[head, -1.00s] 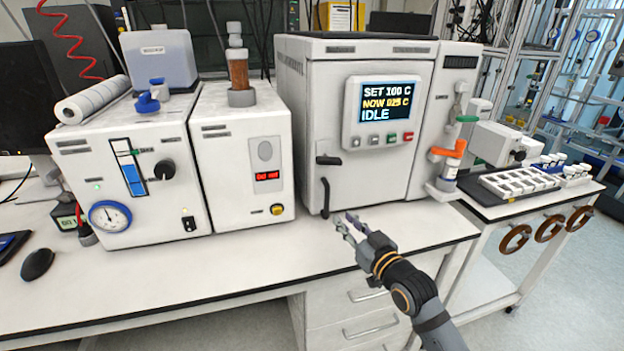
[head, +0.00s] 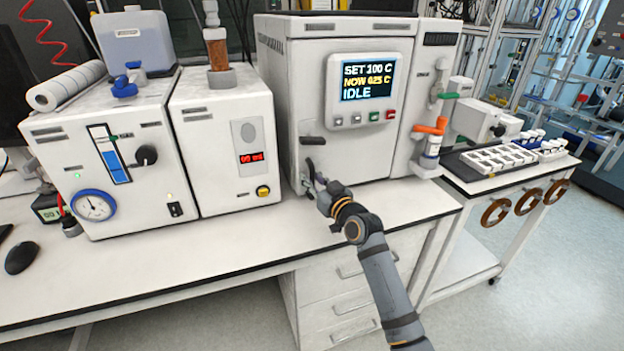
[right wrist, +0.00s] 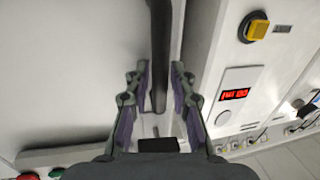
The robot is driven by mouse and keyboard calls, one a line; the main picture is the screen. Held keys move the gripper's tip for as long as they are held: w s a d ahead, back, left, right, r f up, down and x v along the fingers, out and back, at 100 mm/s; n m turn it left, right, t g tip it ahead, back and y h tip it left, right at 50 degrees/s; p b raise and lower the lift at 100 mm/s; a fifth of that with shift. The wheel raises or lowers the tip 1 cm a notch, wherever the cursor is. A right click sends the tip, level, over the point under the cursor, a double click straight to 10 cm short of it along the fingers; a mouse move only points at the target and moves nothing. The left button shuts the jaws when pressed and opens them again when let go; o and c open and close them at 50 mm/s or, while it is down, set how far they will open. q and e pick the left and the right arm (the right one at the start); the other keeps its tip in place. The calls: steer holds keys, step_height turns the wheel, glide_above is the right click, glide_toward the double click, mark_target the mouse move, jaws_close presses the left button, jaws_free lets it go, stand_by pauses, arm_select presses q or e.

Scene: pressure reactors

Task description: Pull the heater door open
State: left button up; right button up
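The heater (head: 345,70) is a white box with a display reading SET 100 C and IDLE. Its door (head: 350,155) looks shut, flush with the body. A dark vertical handle (head: 309,170) is at the door's lower left; it also shows in the right wrist view as a black bar (right wrist: 160,40). My right gripper (head: 315,184) is at the handle's lower part. In the right wrist view the fingers (right wrist: 160,85) are open, one on each side of the bar, with small gaps visible. The gripper partly hides the handle in the head view. My left gripper is not in view.
A short dark horizontal lever (head: 312,141) sits above the handle. A white unit with a red readout (head: 230,150) stands close on the left. A column with an orange valve (head: 431,127) stands on the right. The bench top (head: 250,240) in front is clear.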

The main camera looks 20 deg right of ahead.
steer(key=shift+c, duration=0.4)
jaws_close()
